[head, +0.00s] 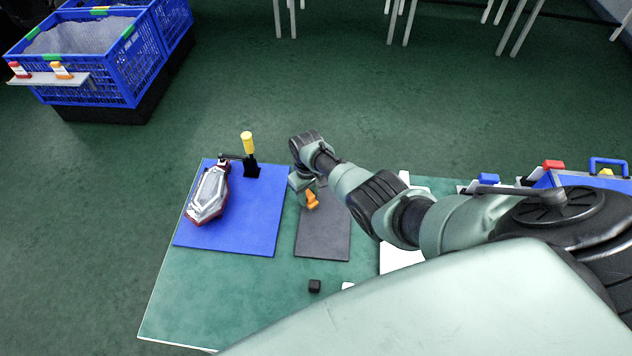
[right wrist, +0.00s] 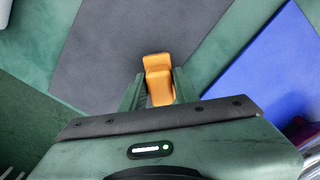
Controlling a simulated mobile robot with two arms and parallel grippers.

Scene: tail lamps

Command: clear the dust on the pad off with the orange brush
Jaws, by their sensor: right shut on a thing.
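The orange brush (head: 312,200) is in my right gripper (head: 302,184), above the far part of the dark grey pad (head: 323,238). In the right wrist view the orange brush (right wrist: 158,78) sits between the two green fingers of the right gripper (right wrist: 158,90), which is shut on it. The grey pad (right wrist: 105,50) lies beneath. I cannot tell whether the brush touches the pad. No dust can be made out on the visible part of the pad. My left gripper is not in view.
Left of the pad, a blue mat (head: 262,222) carries a red and clear tail lamp (head: 209,194) and a clamp with a yellow handle (head: 247,143). A small black block (head: 314,286) lies in front of the pad. Blue crates (head: 120,70) stand beyond the table.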

